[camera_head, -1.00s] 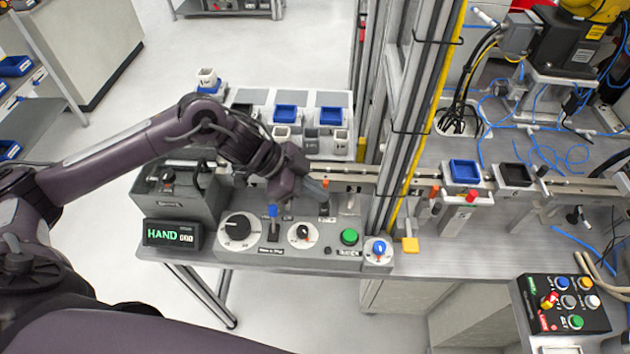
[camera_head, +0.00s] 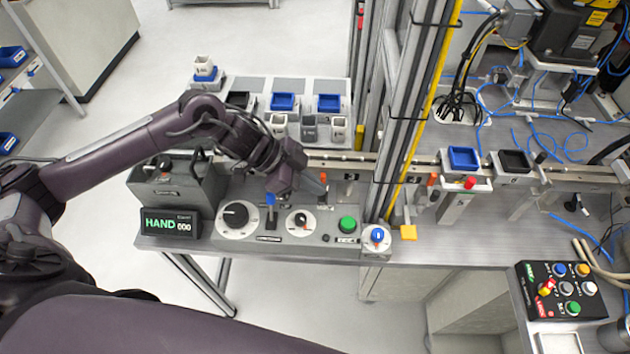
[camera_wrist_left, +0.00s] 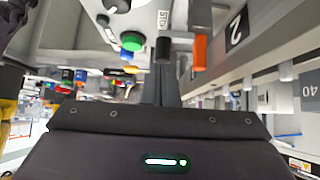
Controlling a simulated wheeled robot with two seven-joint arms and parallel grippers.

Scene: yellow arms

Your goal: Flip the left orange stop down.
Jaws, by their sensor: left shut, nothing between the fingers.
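The left orange stop (camera_head: 323,177) stands at the front edge of the conveyor rail, just right of and behind my left gripper's fingertips. It appears upright. In the left wrist view the orange stop (camera_wrist_left: 200,52) is a short block just right of the finger line, beside a black part (camera_wrist_left: 163,50). My left gripper (camera_head: 318,188) is shut and empty, its narrow fingers pointing right and down close to the stop. In the left wrist view the fingers (camera_wrist_left: 160,88) are together. Contact with the stop cannot be told. My right gripper is out of view.
The control panel has a black dial (camera_head: 236,214), a blue-tipped lever (camera_head: 270,199) and a green button (camera_head: 347,224) below the gripper. An upright profile column (camera_head: 404,130) stands to the right. A second orange stop (camera_head: 432,180) is beyond it.

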